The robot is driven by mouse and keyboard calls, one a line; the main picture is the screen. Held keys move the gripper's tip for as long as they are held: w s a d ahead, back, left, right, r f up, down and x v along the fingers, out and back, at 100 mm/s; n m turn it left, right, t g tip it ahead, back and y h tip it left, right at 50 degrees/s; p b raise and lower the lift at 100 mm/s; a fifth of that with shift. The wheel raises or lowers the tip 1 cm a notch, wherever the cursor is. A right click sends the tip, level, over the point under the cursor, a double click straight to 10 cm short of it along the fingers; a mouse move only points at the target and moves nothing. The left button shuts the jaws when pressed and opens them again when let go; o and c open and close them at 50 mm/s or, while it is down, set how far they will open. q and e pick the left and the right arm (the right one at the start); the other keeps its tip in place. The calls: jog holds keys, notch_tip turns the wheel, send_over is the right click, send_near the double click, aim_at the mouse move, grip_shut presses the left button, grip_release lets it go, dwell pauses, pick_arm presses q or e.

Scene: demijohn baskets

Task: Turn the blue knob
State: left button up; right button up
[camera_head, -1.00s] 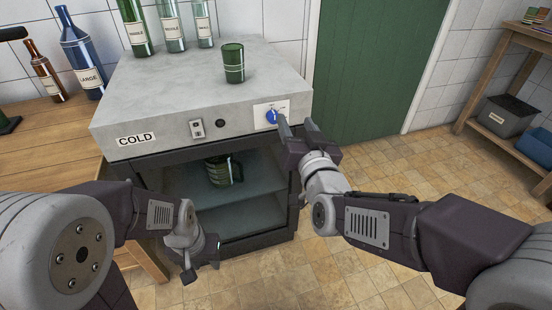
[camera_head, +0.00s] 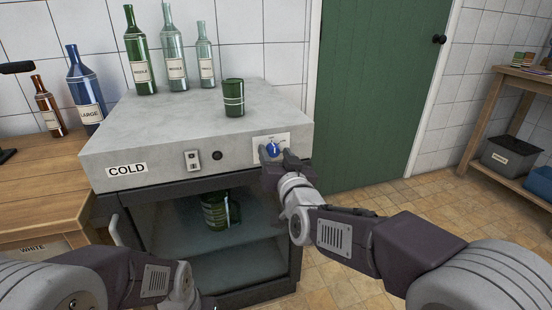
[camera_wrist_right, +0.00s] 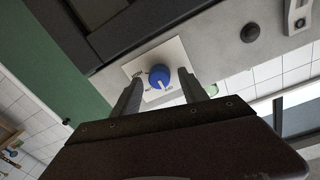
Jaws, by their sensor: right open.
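The blue knob (camera_head: 273,148) sits on a white plate (camera_head: 284,141) at the right of the cold unit's grey front panel. In the right wrist view the blue knob (camera_wrist_right: 159,77) shows a white pointer mark. My right gripper (camera_head: 272,157) is open, its fingers toward the knob. In the right wrist view its two fingers (camera_wrist_right: 160,90) appear on either side of the knob, with gaps; I cannot tell whether the tips reach it. My left arm shows at the lower left, but its gripper's fingers are not visible.
The cold unit (camera_head: 130,150) has a black button (camera_head: 217,155) and a switch (camera_head: 192,160) on its panel. A green cup (camera_head: 233,98) and several bottles stand on top. A green mug (camera_head: 218,210) is inside. A wooden counter (camera_head: 40,180) adjoins on the left.

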grip_shut()
jog(key=shift+m, duration=0.3)
jog(key=m+b, duration=0.3)
jog(key=m, duration=0.1)
jog(key=shift+d+f+m, duration=0.1)
jog(key=shift+f+m, duration=0.05)
jog(key=shift+m, duration=0.25)
jog(key=m+b, duration=0.2)
jog(key=m, duration=0.1)
jog(key=shift+m+g+b, duration=0.3)
jog(key=shift+m+b, duration=0.65)
jog(key=shift+m, duration=0.55)
